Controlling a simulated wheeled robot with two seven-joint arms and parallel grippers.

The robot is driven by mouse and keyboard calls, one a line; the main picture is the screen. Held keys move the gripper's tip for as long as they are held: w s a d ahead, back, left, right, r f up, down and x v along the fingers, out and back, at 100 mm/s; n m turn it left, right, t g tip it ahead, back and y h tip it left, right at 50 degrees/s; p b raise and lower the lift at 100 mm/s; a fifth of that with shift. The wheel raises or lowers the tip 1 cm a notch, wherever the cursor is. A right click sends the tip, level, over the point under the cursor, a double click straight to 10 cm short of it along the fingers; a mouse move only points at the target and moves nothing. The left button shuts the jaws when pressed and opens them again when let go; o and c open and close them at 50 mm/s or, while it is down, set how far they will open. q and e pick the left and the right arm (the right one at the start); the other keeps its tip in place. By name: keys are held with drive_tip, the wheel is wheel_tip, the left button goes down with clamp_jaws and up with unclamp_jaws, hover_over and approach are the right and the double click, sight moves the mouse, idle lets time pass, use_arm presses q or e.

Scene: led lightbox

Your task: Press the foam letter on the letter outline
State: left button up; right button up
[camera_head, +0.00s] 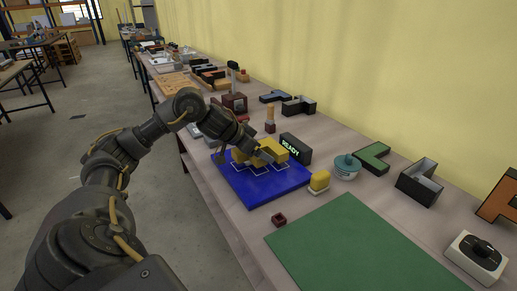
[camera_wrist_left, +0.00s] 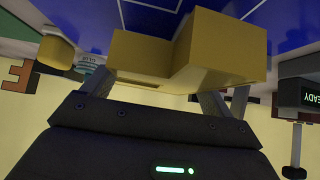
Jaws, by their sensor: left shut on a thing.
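My left gripper (camera_head: 258,153) comes in from the left over the far part of a blue board (camera_head: 262,190). It is shut on a yellow block-like foam letter (camera_head: 274,150). The letter (camera_wrist_left: 215,50) fills the middle of the left wrist view, between the two fingers (camera_wrist_left: 170,92). White outline lines (camera_head: 256,171) show on the blue board just in front of the letter; part of the outline is hidden by the letter and gripper. I cannot tell whether the letter touches the board. My right gripper is not in view.
A black READY display (camera_head: 295,148) stands just behind the board. A yellow pad (camera_head: 319,180), a glue jar (camera_head: 347,166) and a small dark red cube (camera_head: 279,219) are to the right. A green mat (camera_head: 365,245) lies clear in front. Other block letters line the wall.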

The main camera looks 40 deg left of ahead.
use_arm(q)
drive_tip(key=shift+f+b, duration=0.5)
drive_tip(key=shift+f, duration=0.75)
drive_tip(key=o, duration=0.9)
drive_tip(key=shift+c, duration=0.2)
drive_tip(key=shift+r, duration=0.1)
drive_tip(key=shift+p+v, duration=0.65)
drive_tip(key=shift+v, duration=2.8)
drive_tip(key=shift+s+a+r, duration=0.1)
drive_tip(key=shift+s+r, duration=0.2)
drive_tip(key=shift+s, duration=0.05)
